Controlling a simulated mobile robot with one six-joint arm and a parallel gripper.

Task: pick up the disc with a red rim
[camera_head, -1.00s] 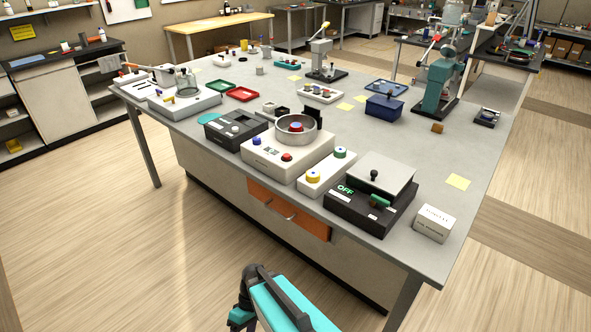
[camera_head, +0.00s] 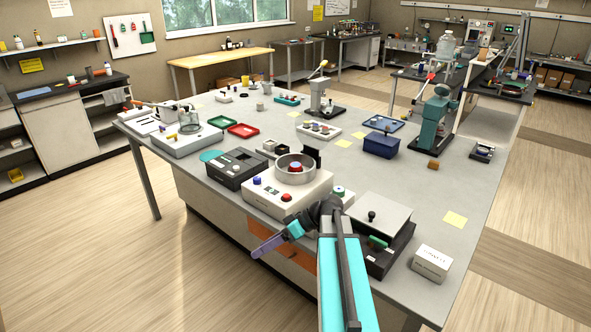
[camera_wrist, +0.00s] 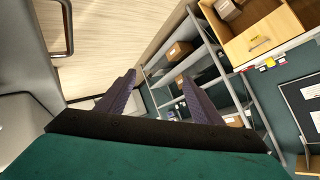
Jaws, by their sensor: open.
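A metal bowl (camera_head: 283,175) sits on a white device (camera_head: 270,198) at the near side of the bench. Inside it is a small round piece (camera_head: 296,167) with blue and red on it; it may be the red-rimmed disc, but it is too small to be sure. My gripper (camera_head: 262,247) is in front of the bench's near edge, below and in front of that device. Its purple jaws are apart and empty, as the wrist view (camera_wrist: 160,88) also shows. The wrist view shows no disc.
A black device with a grey plate (camera_head: 378,213) and a white box (camera_head: 431,262) stand right of my arm. A black box device (camera_head: 235,168) stands left of the bowl. Red (camera_head: 243,130) and green (camera_head: 222,122) trays lie behind. Bare benchtop shows at the right.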

